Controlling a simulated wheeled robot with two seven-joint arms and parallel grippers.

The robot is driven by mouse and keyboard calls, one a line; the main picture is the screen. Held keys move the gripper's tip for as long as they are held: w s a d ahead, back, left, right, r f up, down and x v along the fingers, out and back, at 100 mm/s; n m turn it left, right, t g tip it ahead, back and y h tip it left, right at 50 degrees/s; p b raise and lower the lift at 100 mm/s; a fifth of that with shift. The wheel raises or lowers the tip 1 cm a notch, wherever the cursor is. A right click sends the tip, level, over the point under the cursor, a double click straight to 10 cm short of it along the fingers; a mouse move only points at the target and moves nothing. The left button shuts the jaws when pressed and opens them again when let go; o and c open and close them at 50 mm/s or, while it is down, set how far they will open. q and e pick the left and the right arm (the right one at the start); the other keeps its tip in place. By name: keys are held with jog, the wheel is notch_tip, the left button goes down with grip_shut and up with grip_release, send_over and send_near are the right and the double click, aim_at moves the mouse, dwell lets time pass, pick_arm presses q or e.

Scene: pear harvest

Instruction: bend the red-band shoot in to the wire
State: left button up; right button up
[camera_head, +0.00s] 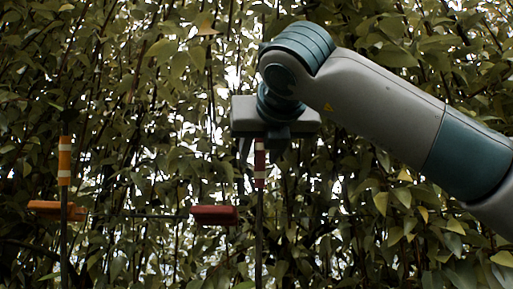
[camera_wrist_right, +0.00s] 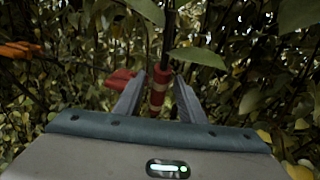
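The red-band shoot (camera_head: 259,225) is a thin dark upright stem with a dark red band (camera_head: 260,172) striped in white. My right gripper (camera_head: 262,155) is at the band from above, one finger on each side. In the right wrist view, the red and white band (camera_wrist_right: 159,92) stands between the two spread fingers, with slight gaps beside it. The gripper looks open. A red bar (camera_head: 214,215) lies just left of the shoot, also visible in the wrist view (camera_wrist_right: 120,82). A thin dark line, perhaps the wire (camera_head: 155,216), runs left from it. My left gripper is not in view.
An orange-banded shoot (camera_head: 64,165) stands at the left with an orange bar (camera_head: 45,207) across it. Dense leaves and thin stems fill the background. A leaf (camera_wrist_right: 197,57) hangs close to the right fingertips in the wrist view.

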jog(key=shift+w+a+p, duration=0.2)
jog(key=shift+w+p, duration=0.2)
jog(key=shift+w, duration=0.55)
jog(key=shift+w+a+p, duration=0.15)
jog(key=shift+w+p, duration=0.25)
jog(key=shift+w, duration=0.55)
grip_shut()
